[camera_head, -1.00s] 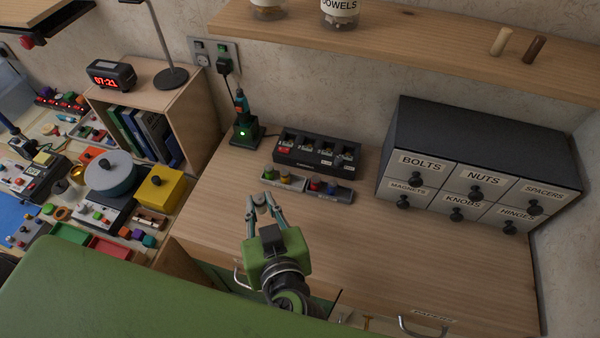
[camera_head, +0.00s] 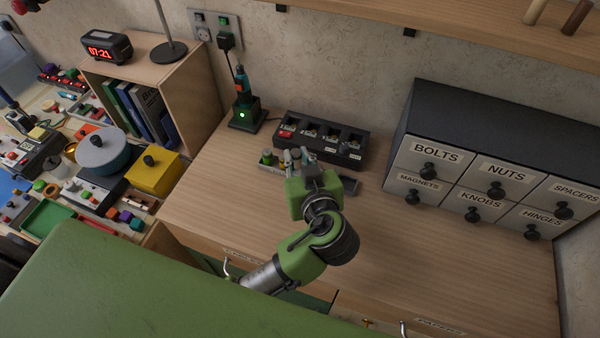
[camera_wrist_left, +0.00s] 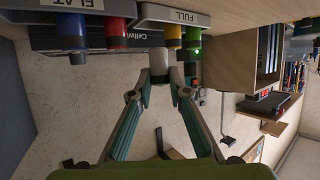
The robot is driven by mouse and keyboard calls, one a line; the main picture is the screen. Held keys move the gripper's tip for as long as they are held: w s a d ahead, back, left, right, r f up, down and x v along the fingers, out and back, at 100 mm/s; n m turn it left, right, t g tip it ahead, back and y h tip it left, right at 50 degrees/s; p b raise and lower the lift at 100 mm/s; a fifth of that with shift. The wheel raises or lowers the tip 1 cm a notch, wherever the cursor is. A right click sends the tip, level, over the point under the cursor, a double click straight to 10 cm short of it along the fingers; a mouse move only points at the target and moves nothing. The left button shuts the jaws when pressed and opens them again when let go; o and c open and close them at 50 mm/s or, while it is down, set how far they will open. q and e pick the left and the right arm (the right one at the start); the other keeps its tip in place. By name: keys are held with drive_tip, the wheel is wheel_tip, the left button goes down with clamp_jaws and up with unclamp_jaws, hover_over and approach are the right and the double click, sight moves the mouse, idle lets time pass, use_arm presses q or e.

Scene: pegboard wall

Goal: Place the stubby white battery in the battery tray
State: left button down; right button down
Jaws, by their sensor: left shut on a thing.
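The stubby white battery (camera_wrist_left: 157,66) is between the fingertips of my left gripper (camera_wrist_left: 158,78) in the left wrist view, which sees the scene upside down. My left gripper (camera_head: 295,158) is shut on it at the tray labelled FULL (camera_wrist_left: 180,15). A yellow battery and a green battery (camera_wrist_left: 194,42) stand in that tray beside it. I cannot tell whether the white battery touches the tray floor. In the head view, the gripper mostly hides the battery and covers part of the tray (camera_head: 270,168). My right gripper is not in view.
A dark charger (camera_head: 327,130) with several bays stands just behind the trays. The tray labelled FLAT (camera_wrist_left: 72,4) holds blue and red batteries. A drawer cabinet (camera_head: 497,110) stands to the right. The front of the wooden worktop (camera_head: 440,255) is clear.

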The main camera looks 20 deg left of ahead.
use_arm(q)
drive_tip(key=shift+w+f+b, duration=0.4)
drive_tip(key=shift+w+f, duration=0.1)
drive_tip(key=shift+f, duration=0.2)
drive_tip(key=f+b, duration=0.3)
drive_tip(key=shift+w+f, duration=0.2)
drive_tip(key=shift+f, duration=0.05)
drive_tip(key=shift+s+r, duration=0.1)
drive_tip(key=shift+f, duration=0.4)
drive_tip(key=c, duration=2.2)
unclamp_jaws()
drive_tip(key=shift+s, duration=0.1)
drive_tip(key=shift+r, duration=0.1)
